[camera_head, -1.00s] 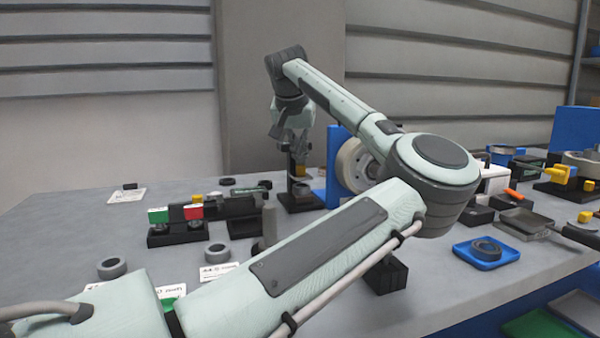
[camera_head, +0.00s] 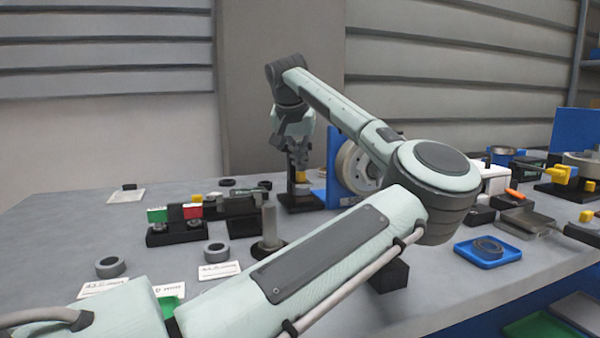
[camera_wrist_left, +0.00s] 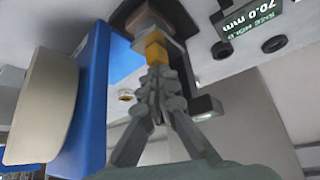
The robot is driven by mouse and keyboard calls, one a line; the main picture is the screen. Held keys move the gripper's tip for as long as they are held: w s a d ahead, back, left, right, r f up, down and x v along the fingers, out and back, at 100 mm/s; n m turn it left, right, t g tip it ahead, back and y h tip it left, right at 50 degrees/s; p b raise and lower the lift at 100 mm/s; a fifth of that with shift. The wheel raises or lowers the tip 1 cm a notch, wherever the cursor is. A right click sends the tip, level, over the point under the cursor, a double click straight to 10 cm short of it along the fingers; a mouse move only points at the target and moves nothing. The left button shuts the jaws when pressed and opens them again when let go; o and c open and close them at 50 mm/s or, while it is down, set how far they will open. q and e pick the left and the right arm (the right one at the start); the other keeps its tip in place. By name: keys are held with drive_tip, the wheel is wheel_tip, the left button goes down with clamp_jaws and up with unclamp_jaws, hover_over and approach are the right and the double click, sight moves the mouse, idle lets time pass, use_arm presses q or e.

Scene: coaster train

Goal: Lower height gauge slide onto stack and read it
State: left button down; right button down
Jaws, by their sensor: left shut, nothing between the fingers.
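The height gauge (camera_head: 300,203) stands at the back middle of the table, a dark base with an upright and a yellow part (camera_head: 301,177). My left gripper (camera_head: 299,163) is shut and empty, pointing down just above the yellow part. In the left wrist view the closed fingertips (camera_wrist_left: 156,72) meet or nearly meet the yellow block (camera_wrist_left: 155,49); I cannot tell whether they touch. A grey-brown piece (camera_wrist_left: 146,22) is beyond the block. A dark display (camera_wrist_left: 245,22) shows 70.0 mm upside down. I cannot make out the stack clearly. My right gripper is not in view.
A blue stand with a pale wheel (camera_head: 350,168) is close right of the gauge; its blue panel (camera_wrist_left: 93,90) is near the fingers. Grey rings (camera_head: 111,267), label cards and a green-and-red fixture (camera_head: 176,226) are to the left. A blue tray (camera_head: 487,253) holds a ring.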

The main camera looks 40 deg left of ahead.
use_arm(q)
drive_tip(key=shift+f, duration=0.15)
drive_tip(key=shift+r+p, duration=0.3)
drive_tip(key=shift+r, duration=0.1)
wheel_tip(320, 180, up, 6)
drive_tip(key=p, duration=0.4)
drive_tip(key=shift+f, duration=0.25)
wheel_tip(320, 180, up, 3)
drive_tip(key=shift+f+p, duration=0.1)
drive_tip(key=shift+p, duration=0.25)
